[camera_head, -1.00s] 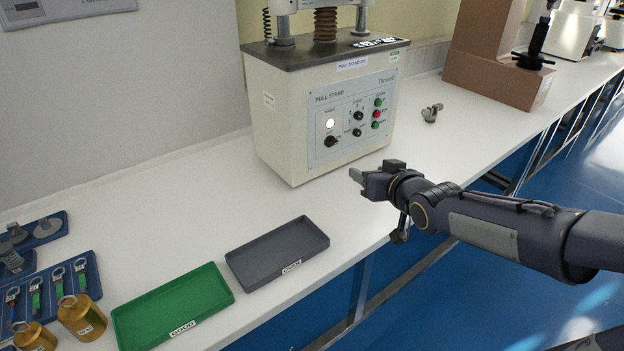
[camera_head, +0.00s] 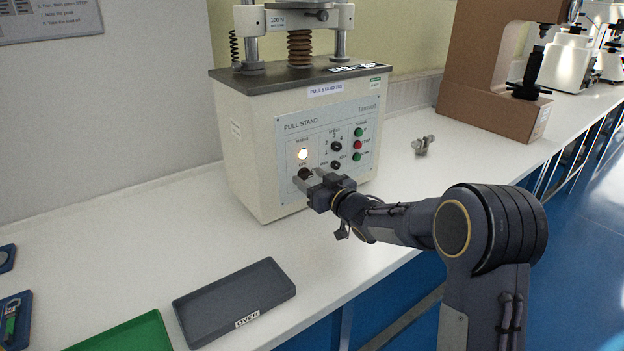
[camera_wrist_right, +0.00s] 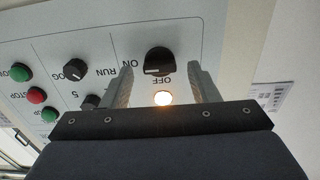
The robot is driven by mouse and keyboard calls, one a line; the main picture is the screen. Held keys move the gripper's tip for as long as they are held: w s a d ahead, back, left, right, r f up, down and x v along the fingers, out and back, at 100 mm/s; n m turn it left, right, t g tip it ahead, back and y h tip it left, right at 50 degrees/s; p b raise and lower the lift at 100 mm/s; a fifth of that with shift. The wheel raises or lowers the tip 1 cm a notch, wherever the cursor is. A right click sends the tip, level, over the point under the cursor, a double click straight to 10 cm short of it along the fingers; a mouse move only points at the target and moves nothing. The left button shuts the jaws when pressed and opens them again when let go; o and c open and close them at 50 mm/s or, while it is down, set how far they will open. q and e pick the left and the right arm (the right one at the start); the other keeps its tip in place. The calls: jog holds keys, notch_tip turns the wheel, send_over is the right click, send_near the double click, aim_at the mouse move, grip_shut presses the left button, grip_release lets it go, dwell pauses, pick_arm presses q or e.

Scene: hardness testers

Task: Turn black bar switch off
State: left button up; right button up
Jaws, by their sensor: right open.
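The black bar switch (camera_head: 305,173) is at the lower left of the pull stand's front panel (camera_head: 328,140). In the right wrist view the switch (camera_wrist_right: 158,60) shows as a round black knob with a bar, near the labels ON and OFF. The white lamp (camera_head: 303,154) beside it is lit. My right gripper (camera_head: 308,179) is open in front of the switch. In the right wrist view its fingers (camera_wrist_right: 161,72) stand on either side of the switch, with gaps; contact cannot be told. My left gripper is out of view.
Other knobs (camera_head: 336,146) and green and red buttons (camera_head: 358,145) sit close to the right on the panel. A grey tray (camera_head: 215,315) and a green tray (camera_head: 135,340) lie on the bench in front. A small metal part (camera_head: 422,146) lies to the right.

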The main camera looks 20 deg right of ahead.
jog(key=shift+w, duration=0.1)
jog(key=c, duration=1)
jog(key=n+b, duration=0.3)
jog(key=b, duration=0.1)
jog(key=shift+f+n, duration=0.25)
jog(key=shift+n, duration=0.15)
jog(key=n+b, duration=0.4)
jog(key=shift+a+n, duration=0.15)
jog(key=shift+n, duration=0.15)
jog(key=n+b, duration=0.3)
jog(key=n, duration=0.1)
jog(key=shift+a+n+b, duration=0.1)
jog(key=shift+n+b, duration=1.15)
jog(key=shift+n, duration=1.55)
